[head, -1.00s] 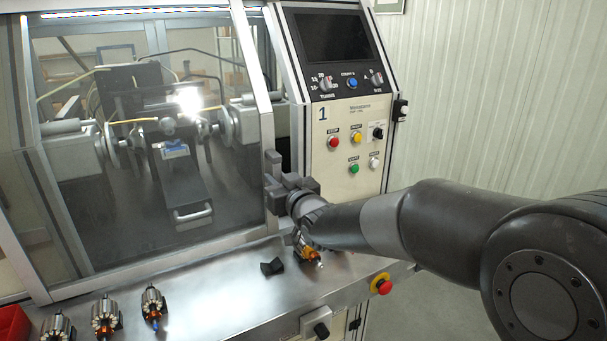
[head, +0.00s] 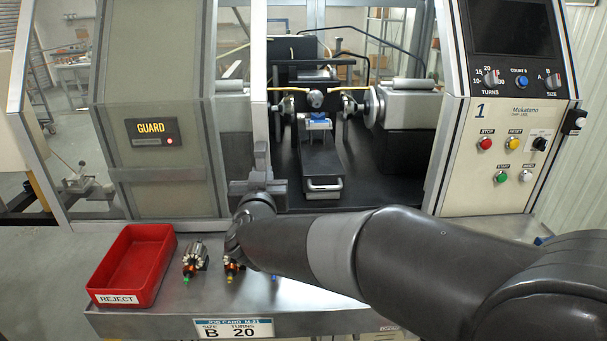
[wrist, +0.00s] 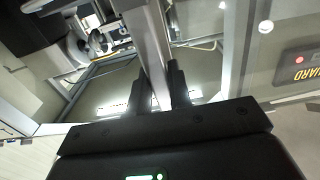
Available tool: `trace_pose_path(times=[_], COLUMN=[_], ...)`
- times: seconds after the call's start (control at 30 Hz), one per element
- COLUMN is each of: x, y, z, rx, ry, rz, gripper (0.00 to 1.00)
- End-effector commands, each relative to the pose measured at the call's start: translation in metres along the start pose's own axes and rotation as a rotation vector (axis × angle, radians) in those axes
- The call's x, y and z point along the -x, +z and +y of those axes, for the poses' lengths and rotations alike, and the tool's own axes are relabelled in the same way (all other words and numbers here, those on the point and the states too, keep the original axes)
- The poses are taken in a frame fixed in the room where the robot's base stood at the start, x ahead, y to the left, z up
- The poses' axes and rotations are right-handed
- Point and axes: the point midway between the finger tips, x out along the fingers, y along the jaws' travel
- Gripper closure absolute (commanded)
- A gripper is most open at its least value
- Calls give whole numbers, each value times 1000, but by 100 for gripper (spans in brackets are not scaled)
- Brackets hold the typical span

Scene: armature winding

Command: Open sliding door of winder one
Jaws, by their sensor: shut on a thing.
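The sliding door of winder one shows in the head view as a framed pane whose bright right-hand upright (head: 258,90) stands left of the middle. The winder's inside (head: 310,165) is open to view to the right of that upright. My gripper (head: 262,168) is at the lower part of this upright, shut on it or on its handle; I cannot tell which in the head view. In the wrist view, the two dark fingers of my gripper (wrist: 158,90) are closed on both sides of a grey bar (wrist: 150,45) of the door.
The control panel (head: 505,140), marked 1, stands right of the opening. A GUARD panel (head: 155,170) is at left. A red REJECT tray (head: 135,262) and armatures (head: 194,258) sit on the steel ledge below my forearm. Inside is a drawer-like block (head: 318,165).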

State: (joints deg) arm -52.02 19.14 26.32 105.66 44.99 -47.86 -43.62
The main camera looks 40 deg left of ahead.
Motion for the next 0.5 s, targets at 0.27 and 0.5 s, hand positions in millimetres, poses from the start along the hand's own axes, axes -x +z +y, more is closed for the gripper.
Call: trace_pose_path(times=[0.27,0.5], x=[-1,-1], y=[-1,-1], z=[-47,-58], rx=[-1,1], ry=[0,2], rz=[3,3], gripper=[100,100])
